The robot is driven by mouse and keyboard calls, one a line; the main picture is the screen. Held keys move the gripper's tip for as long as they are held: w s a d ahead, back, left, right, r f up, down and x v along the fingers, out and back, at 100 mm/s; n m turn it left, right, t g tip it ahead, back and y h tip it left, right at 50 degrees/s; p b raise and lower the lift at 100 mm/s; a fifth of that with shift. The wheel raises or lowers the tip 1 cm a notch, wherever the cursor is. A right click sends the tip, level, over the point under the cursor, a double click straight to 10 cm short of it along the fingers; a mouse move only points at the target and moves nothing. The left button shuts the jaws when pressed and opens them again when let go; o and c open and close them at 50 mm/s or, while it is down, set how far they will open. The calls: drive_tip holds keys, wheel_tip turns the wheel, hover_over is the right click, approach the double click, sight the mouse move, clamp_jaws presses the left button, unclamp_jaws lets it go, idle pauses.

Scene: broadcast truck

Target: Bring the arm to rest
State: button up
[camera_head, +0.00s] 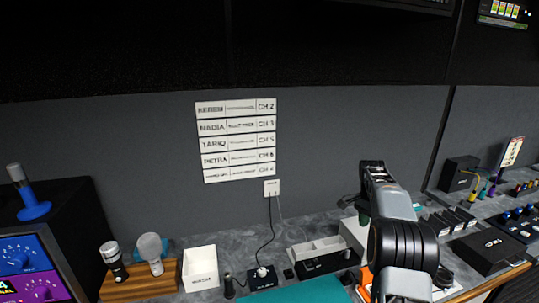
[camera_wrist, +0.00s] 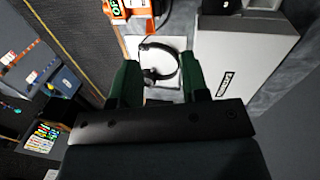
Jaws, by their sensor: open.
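My arm (camera_head: 402,240) rises at the right of the head view, bent, with its wrist end above the desk. My gripper (camera_head: 362,212) hangs at its left side and is partly hidden by the arm. In the wrist view my gripper (camera_wrist: 160,85) shows two dark green fingers spread apart, with nothing held between them. A black curved band (camera_wrist: 174,54), perhaps a headset, lies on a white surface beyond and between the fingers; I cannot tell the distance.
A white box (camera_wrist: 240,52) is close right of the fingers in the wrist view. The wall has a name board (camera_head: 236,140).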

wheel_tip(320, 180, down, 4)
drive_tip(key=n, duration=0.3)
drive_tip(key=s+a+r+n+t, duration=0.3)
drive_tip(key=s+a+n, duration=0.3)
drive_tip(key=s+a, duration=0.5)
drive_tip(key=s+a+r+n+t, duration=0.4)
drive_tip(key=s+a, duration=0.6)
drive_tip(key=s, duration=0.4)
drive_tip(key=shift+s+a+r+n+y, duration=0.35)
drive_tip(key=shift+r+n, duration=0.15)
drive_tip(key=shift+n, duration=0.5)
